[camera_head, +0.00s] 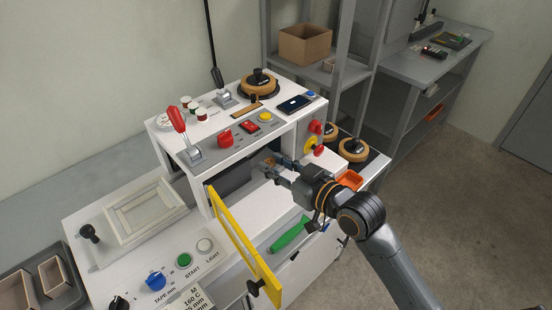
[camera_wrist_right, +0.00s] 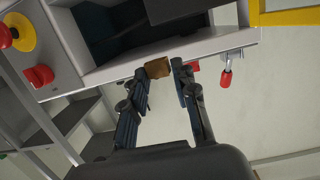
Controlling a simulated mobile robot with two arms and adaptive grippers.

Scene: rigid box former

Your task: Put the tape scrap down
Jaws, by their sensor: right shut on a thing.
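The tape scrap is a small brown piece (camera_wrist_right: 158,68) between the fingertips of my right gripper (camera_wrist_right: 161,72) in the wrist view. In the head view the scrap (camera_head: 269,161) shows as a small brown patch at the fingertips. My right gripper (camera_head: 275,169) is shut on it, in front of the dark opening of the white box former (camera_head: 184,147). I cannot tell whether the scrap touches any surface. My left gripper is not in view.
The yellow-framed door (camera_head: 235,238) stands open left of my right arm. An orange bin (camera_head: 351,179) is just right of my wrist. Red and yellow knobs (camera_head: 314,145) stick out near the gripper.

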